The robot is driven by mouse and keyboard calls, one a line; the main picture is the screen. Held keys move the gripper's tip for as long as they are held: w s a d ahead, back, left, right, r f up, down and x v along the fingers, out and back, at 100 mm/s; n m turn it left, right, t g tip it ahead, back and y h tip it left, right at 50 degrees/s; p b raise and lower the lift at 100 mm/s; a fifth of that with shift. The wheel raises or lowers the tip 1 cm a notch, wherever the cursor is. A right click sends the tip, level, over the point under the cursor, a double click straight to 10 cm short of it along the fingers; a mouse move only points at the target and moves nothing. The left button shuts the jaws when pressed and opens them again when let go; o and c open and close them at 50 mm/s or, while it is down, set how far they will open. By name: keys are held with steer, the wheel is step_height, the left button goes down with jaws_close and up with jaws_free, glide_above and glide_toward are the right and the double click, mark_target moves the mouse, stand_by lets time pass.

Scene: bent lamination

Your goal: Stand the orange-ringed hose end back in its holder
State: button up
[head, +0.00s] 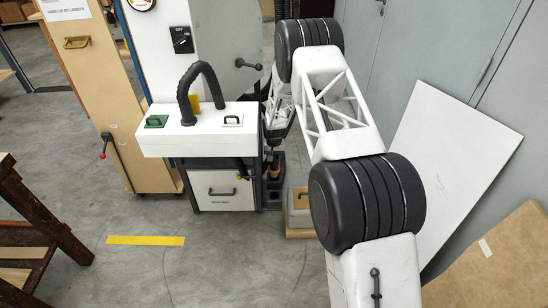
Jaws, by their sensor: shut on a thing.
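The orange-ringed hose end (273,170) shows small, just right of the white cabinet, with only a bit of its orange in view. My gripper (271,148) is above it at the end of my arm, pointing down. It is shut on the hose end, though the fingers are small and dark here. A dark, upright holder (273,193) stands on the floor directly below, beside the cabinet. The hose end is at the top of the holder; I cannot tell whether it is inside or just above it. My arm and the cabinet partly hide this spot.
A white bench box (205,142) with a black ribbed hose (205,74) stands close left of the gripper. A low box on a wooden base (299,212) is just right of the holder. A white panel (445,165) leans at right. The floor in front is open.

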mark_target(274, 165)
steer(key=shift+f, duration=2.95)
steer(key=o, duration=0.9)
steer(key=shift+r, duration=0.15)
